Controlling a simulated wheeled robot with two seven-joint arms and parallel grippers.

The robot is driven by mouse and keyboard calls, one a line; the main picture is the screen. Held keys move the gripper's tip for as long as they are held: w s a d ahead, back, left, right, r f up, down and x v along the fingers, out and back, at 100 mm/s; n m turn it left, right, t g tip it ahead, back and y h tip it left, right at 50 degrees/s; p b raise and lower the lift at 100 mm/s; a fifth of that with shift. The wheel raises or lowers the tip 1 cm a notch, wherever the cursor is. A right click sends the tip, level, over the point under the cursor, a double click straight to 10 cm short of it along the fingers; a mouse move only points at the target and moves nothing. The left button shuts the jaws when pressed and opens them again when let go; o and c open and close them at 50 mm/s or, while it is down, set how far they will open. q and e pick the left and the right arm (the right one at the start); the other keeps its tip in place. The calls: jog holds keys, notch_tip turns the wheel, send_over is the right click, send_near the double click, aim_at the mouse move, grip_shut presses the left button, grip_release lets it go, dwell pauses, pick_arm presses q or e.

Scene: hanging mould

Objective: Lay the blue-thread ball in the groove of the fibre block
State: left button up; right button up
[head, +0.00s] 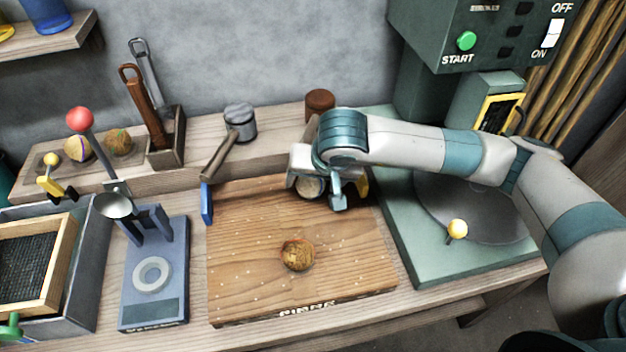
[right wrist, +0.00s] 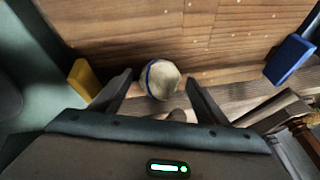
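A pale ball with a blue thread band (right wrist: 160,79) rests on the wooden board near its back edge. In the head view the ball (head: 309,187) is partly hidden by my right gripper (head: 322,188). In the right wrist view my right gripper (right wrist: 158,84) is open, one finger on each side of the ball, with a visible gap on both sides. My left gripper is not in view. I cannot make out a block with a groove for certain.
A brown ball (head: 298,255) sits on the wooden board (head: 240,290), nearer the front. A blue stop (head: 206,203) stands at the board's left edge. A hammer-like tool (head: 225,150) leans behind. A green machine base (head: 420,262) lies right; a blue-grey stand (head: 140,305) lies left.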

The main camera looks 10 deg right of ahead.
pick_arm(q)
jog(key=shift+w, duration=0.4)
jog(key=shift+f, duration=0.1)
pick_arm(e)
jog(key=shift+r, duration=0.1)
jog(key=shift+r+p, duration=0.1)
jog(key=shift+p, duration=0.2)
jog(key=shift+s+r, duration=0.15)
jog(key=shift+r, duration=0.45)
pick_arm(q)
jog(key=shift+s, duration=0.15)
pick_arm(e)
jog(key=v, duration=1.1)
jog(key=shift+s, duration=0.1)
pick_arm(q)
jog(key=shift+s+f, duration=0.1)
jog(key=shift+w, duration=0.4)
